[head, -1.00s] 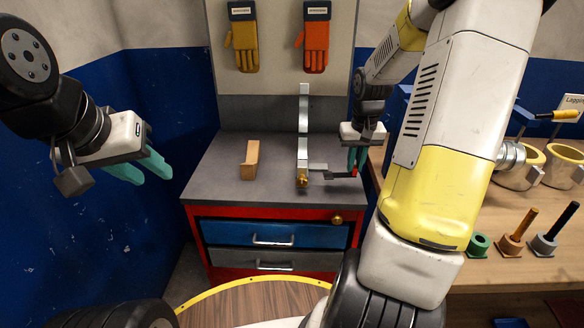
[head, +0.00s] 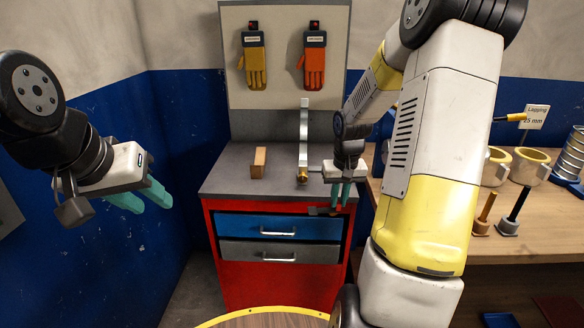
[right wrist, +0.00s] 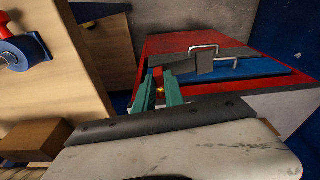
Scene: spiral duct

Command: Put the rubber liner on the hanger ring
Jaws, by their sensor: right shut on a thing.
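My right gripper (head: 341,203) is in front of the cabinet's upper right edge. It is shut on a dark grey flat piece (head: 321,211) that sticks out to the left in the head view. In the right wrist view its teal fingers (right wrist: 161,92) lie close together. I cannot tell whether the grey piece is the rubber liner. A metal upright (head: 303,135) with a brass end stands on the cabinet top; I cannot tell whether it belongs to the hanger ring. My left gripper (head: 142,199) is open and empty at the left, away from everything.
The red cabinet (head: 262,274) has a blue and a grey drawer, both closed. A wooden block (head: 258,162) stands on its top. The bench (head: 505,229) at the right carries yellow-lined cups (head: 530,166) and pegs. Gloves (head: 315,62) hang on the back panel.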

